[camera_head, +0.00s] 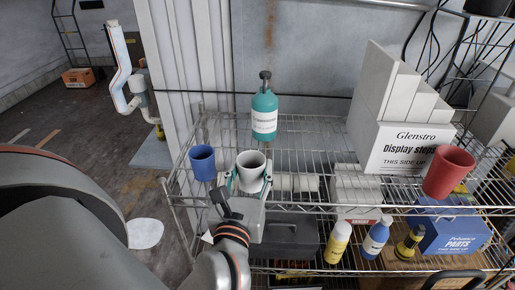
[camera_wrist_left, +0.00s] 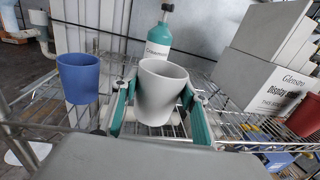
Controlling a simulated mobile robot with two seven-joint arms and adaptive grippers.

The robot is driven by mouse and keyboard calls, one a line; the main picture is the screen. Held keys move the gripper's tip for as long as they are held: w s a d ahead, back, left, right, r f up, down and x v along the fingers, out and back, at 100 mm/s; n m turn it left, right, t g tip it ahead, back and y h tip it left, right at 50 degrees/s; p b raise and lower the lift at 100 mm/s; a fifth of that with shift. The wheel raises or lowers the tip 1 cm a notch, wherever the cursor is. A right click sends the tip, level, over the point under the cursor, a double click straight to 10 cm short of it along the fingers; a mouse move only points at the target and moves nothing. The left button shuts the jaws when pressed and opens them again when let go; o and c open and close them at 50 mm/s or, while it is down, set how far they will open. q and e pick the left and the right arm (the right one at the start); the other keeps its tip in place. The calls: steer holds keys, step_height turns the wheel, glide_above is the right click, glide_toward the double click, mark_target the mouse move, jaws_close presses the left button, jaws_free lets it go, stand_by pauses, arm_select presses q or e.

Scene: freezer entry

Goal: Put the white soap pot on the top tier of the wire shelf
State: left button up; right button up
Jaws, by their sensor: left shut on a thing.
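The white soap pot (camera_head: 250,172) is an upright, open-topped cup at the front left of the wire shelf's top tier (camera_head: 310,148). My left gripper (camera_head: 250,184) is shut on it, one teal finger on each side. In the left wrist view the pot (camera_wrist_left: 158,92) stands between the gripper's fingers (camera_wrist_left: 155,112), with wire mesh behind and below it. I cannot tell whether its base touches the tier. My right gripper is not in view.
A blue cup (camera_head: 202,163) stands left of the pot. A teal pump bottle (camera_head: 264,112) stands behind. White display steps (camera_head: 405,148) and a red cup (camera_head: 448,172) are at right. Bottles and a blue parts box (camera_head: 450,232) sit lower. Bare mesh lies between pot and steps.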

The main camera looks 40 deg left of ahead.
mark_target(254, 160)
arm_select(q)
steer(key=b+x, duration=0.1)
steer(key=x, duration=0.2)
steer(key=shift+w+f+b, duration=0.1)
steer(key=shift+b, duration=0.3)
steer(key=p+x, duration=0.2)
steer(key=x, duration=1.2)
steer(key=shift+p, duration=0.3)
steer(key=f, duration=0.3)
steer(key=shift+w+a, duration=0.2)
steer(key=shift+w, duration=0.15)
steer(key=shift+f+b, duration=0.2)
steer(key=shift+b, duration=0.1)
steer(key=shift+f, duration=0.2)
steer(key=o, duration=1.1)
steer(key=shift+c, duration=0.2)
